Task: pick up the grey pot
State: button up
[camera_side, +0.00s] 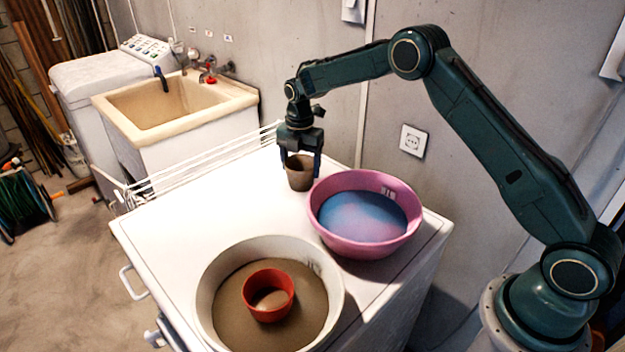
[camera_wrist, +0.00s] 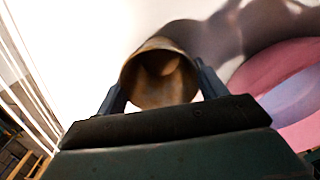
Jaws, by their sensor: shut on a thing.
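The grey pot (camera_side: 299,173) is a small brownish-grey cup near the far end of the white worktop. My gripper (camera_side: 301,168) comes down over it from above, with one finger on each side of the pot, shut on it. In the wrist view the pot (camera_wrist: 160,78) sits between the two fingers of my gripper (camera_wrist: 160,88), and I see into its open mouth. The pot looks upright. I cannot tell whether its base touches the worktop or is slightly above it.
A pink basin (camera_side: 318,226) with blue contents stands close to the right of the pot. A white basin (camera_side: 208,291) with brown contents and a red pot (camera_side: 268,309) stands nearer. A wire rack (camera_side: 205,165) runs along the worktop's far edge. The worktop's left part (camera_side: 185,232) is clear.

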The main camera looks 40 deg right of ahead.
jog(key=shift+r, duration=0.15)
notch_tip(320, 180, up, 20)
dwell(0.7)
jog(key=shift+s, duration=0.15)
dwell(0.5)
send_over(361, 228)
notch_tip(361, 228, down, 15)
dwell(1.5)
jog(key=shift+f, duration=2.25)
jog(key=shift+f, duration=0.15)
